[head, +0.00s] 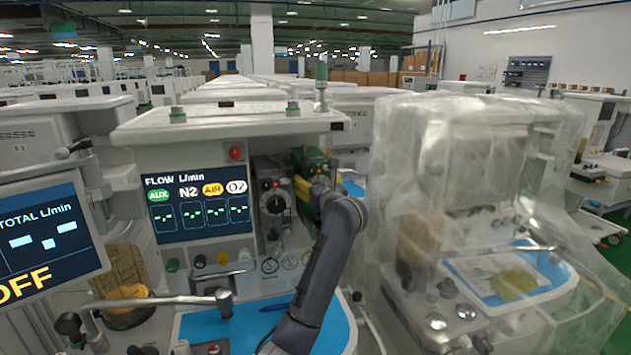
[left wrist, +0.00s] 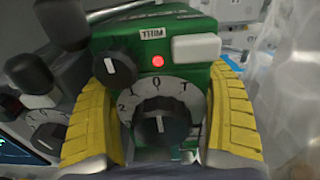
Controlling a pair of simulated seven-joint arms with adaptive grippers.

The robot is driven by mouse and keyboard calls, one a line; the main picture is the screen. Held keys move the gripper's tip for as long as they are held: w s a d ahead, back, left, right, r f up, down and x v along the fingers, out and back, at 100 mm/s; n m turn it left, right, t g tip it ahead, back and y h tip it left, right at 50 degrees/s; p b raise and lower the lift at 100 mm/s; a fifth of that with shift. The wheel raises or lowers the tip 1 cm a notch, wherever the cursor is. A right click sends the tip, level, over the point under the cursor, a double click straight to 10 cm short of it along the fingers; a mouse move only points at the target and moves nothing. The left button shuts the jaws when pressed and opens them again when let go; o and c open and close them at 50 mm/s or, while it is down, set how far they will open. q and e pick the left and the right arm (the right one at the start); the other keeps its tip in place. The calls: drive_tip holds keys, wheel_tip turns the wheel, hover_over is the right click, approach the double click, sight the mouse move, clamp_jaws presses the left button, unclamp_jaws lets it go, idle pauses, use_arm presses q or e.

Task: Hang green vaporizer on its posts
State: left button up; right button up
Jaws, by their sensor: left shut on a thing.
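The green vaporizer (head: 315,158) is at the right end of the cart's front in the head view, largely covered by my arm. In the left wrist view the green vaporizer (left wrist: 205,75) fills the middle, with its dial, a black knob, a white block and a red light facing me. My left gripper (head: 308,182) is shut on it. Its yellow pads (left wrist: 90,122) press on both sides of the body. The posts are hidden, and I cannot tell whether the vaporizer touches them. My right gripper is not in view.
A grey vaporizer with a black dial (head: 272,200) stands just left of the green one. The flow screen (head: 198,205) is further left. A cart under clear plastic (head: 470,170) stands close on the right. The blue worktop (head: 245,325) lies below.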

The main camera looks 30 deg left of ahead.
use_arm(q)
drive_tip(key=shift+f, duration=0.8)
drive_tip(key=o, duration=1.5)
drive_tip(key=shift+f, duration=0.25)
drive_tip(key=v, duration=1.2)
drive_tip(key=shift+s+r, duration=0.1)
drive_tip(key=shift+r, duration=0.05)
